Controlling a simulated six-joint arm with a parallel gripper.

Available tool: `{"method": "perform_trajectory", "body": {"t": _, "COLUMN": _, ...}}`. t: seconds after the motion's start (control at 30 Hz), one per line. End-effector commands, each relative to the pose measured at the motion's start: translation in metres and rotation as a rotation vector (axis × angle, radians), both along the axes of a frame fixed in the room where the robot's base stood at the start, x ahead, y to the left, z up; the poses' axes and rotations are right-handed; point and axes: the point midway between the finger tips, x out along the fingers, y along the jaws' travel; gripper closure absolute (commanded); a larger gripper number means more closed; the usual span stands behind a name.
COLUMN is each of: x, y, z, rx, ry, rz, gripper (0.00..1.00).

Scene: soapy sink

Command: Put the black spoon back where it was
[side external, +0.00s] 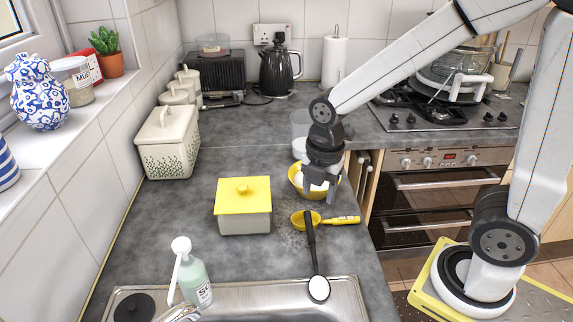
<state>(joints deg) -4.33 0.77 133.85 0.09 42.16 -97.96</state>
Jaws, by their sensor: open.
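The black spoon (313,256) lies on the grey counter with its handle pointing away from the sink. The upper end of its handle overlaps a yellow ladle-like utensil (344,220); whether it touches it I cannot tell. Its round head looks white inside, from foam or glare, and lies over the sink's rear rim. My gripper (318,184) points down at the yellow bowl (300,186), beyond the spoon's handle and apart from it. It is open, with no object visible in it. Its fingers partly hide the bowl, and the bowl's contents are unclear.
A yellow-lidded box (243,210) stands left of the bowl. A soap bottle (196,284) stands by the sink rim (262,290). A patterned bin (167,145), canisters (190,88) and a kettle (279,71) stand farther back. The counter between box and back wall is mostly clear.

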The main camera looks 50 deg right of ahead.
Motion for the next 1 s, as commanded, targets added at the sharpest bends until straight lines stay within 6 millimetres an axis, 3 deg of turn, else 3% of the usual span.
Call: {"method": "perform_trajectory", "body": {"t": 1.0, "x": -0.023, "y": -0.022, "z": -0.042, "rx": 0.215, "ry": -0.117, "rz": -1.604, "gripper": 0.41}}
